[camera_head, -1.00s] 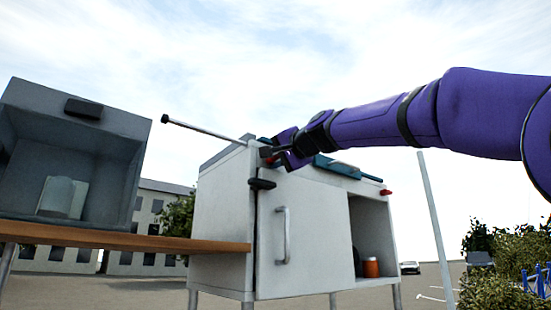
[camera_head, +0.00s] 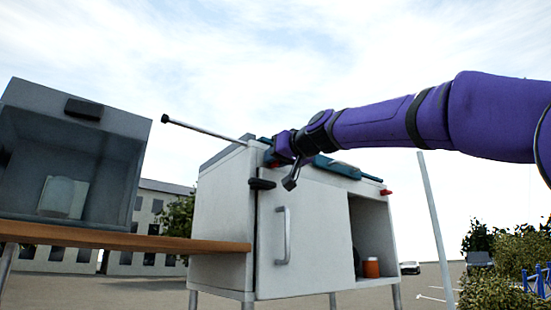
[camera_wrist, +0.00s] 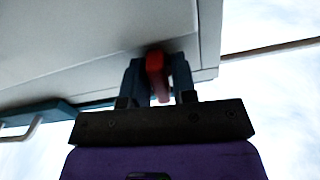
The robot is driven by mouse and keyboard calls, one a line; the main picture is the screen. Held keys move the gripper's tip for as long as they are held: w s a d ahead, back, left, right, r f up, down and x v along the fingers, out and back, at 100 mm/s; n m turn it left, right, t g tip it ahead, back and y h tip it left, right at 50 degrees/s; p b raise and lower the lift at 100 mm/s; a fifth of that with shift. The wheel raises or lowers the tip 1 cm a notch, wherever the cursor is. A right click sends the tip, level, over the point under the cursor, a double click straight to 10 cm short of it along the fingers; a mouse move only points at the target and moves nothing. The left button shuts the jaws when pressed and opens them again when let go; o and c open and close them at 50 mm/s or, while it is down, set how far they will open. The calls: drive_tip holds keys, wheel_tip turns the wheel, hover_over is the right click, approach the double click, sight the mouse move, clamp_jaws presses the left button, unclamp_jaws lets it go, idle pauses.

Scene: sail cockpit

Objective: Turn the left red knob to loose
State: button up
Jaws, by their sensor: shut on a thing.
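The left red knob (camera_wrist: 156,68) sits between the two fingers of my gripper (camera_wrist: 158,78) in the wrist view. The fingers are shut on it, one on each side, near the edge of the pale cabinet. In the head view my gripper (camera_head: 271,155) is at the upper left front of the cabinet (camera_head: 222,225) and hides this knob. A second red knob (camera_head: 386,192) shows at the cabinet's upper right, apart from my gripper. I cannot read any loose mark.
A long thin rod (camera_head: 205,130) sticks out left from the cabinet top. A teal winch-like handle (camera_head: 338,167) lies right of my gripper. A black block (camera_head: 262,184) juts out just below.

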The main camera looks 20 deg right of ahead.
drive_tip(key=shift+f+n, duration=0.1)
drive_tip(key=shift+n, duration=0.4)
drive_tip(key=o, duration=0.7)
drive_tip(key=v, duration=1)
drive_tip(key=shift+s+d, duration=0.15)
drive_tip(key=shift+s, duration=0.2)
